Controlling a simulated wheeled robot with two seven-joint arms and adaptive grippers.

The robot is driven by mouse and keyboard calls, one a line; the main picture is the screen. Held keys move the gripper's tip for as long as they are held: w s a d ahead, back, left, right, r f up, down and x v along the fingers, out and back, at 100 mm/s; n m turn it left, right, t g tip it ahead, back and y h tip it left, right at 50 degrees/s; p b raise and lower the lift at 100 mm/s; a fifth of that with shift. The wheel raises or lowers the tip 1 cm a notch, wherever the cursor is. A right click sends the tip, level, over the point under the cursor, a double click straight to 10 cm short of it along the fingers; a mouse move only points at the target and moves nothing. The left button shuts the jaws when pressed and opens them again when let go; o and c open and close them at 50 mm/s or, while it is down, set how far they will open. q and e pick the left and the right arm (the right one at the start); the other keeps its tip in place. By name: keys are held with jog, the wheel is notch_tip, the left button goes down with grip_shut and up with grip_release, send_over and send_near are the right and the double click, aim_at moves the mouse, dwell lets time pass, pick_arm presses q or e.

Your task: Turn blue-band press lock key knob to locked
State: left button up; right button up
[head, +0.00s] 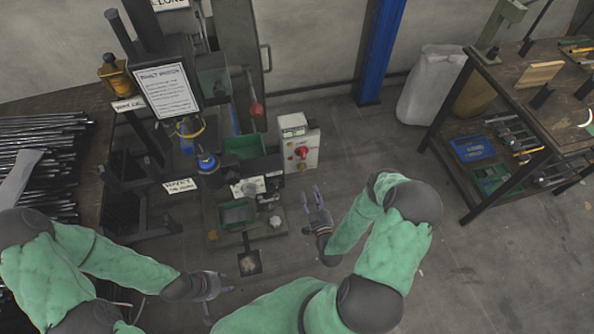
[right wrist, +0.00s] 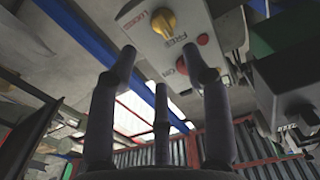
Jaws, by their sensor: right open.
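The white control box (head: 300,152) stands on the right of the press in the head view, with red controls on its face. In the right wrist view the box's panel (right wrist: 150,45) shows at the top, tilted, with a yellow knob (right wrist: 164,24) beside the words LOCKED and FREE. Where the knob points is hard to tell. My right gripper (head: 312,196) is open and empty, just below and right of the box; its fingers (right wrist: 163,70) reach towards the panel, apart from the knob. My left gripper (head: 222,303) looks open and empty, low in front of the press.
The press (head: 190,110) carries a printed sign and green bins (head: 238,214). A rack of dark rods (head: 40,150) is at the left. A workbench (head: 520,95) with tools, a white sack (head: 430,85) and a blue post (head: 381,50) are at the right. Floor between is clear.

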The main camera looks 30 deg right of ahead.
aim_at(304, 172)
jog(key=b+x, duration=0.2)
jog(key=x, duration=0.7)
jog(key=shift+w, duration=0.4)
grip_shut()
